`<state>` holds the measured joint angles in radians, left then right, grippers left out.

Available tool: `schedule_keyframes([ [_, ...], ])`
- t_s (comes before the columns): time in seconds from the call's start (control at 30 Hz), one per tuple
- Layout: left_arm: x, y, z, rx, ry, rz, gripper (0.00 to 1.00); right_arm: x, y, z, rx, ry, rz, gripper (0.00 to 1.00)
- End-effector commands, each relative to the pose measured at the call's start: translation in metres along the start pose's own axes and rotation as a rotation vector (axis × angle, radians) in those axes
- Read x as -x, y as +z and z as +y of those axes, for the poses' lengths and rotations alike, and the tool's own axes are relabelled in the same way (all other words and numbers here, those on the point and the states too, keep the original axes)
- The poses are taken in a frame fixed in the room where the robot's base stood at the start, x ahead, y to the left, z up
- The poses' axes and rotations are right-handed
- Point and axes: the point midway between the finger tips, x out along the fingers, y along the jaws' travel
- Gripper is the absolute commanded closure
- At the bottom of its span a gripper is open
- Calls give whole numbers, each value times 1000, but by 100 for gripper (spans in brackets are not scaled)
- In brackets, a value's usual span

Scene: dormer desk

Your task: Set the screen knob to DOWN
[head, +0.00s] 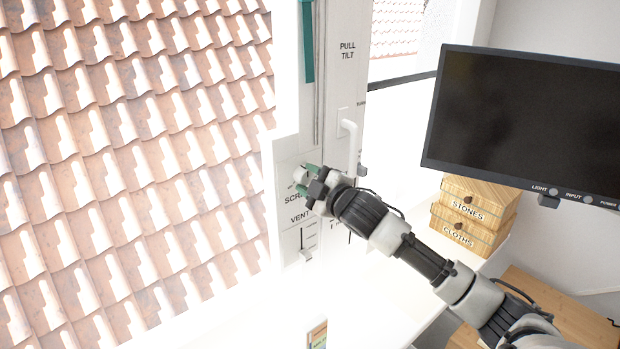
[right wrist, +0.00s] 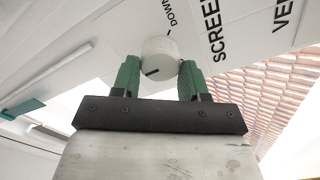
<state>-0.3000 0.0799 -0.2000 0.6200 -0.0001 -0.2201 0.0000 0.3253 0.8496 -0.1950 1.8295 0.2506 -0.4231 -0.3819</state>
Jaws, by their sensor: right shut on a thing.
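The screen knob (right wrist: 161,52) is a small white round knob on the white window panel (head: 292,250). In the right wrist view it sits between the green fingers of my right gripper (right wrist: 160,80), which is shut on it. A dark mark shows on the knob's lower side, away from the DOWN label (right wrist: 172,14) and its tick above the knob. The SCREEN label (right wrist: 212,36) is to the right. In the head view my right gripper (head: 306,178) is at the panel and partly covers the knob and the lettering. My left gripper is not in view.
Below the knob are the VENT slider (head: 306,252) and another slot. A white handle (head: 349,128) stands out at upper right, under PULL TILT. A monitor (head: 530,120) and wooden boxes marked STONES (head: 468,210) and CLOTHS (head: 457,234) are at right.

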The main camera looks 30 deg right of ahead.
Motion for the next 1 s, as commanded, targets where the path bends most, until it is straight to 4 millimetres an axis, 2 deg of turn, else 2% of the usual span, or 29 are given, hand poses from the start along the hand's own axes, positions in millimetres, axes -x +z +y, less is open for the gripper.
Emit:
schedule_keyframes([
  [1.0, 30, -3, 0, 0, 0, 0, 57, 0, 2, 1, -971, -3, -4, 80],
])
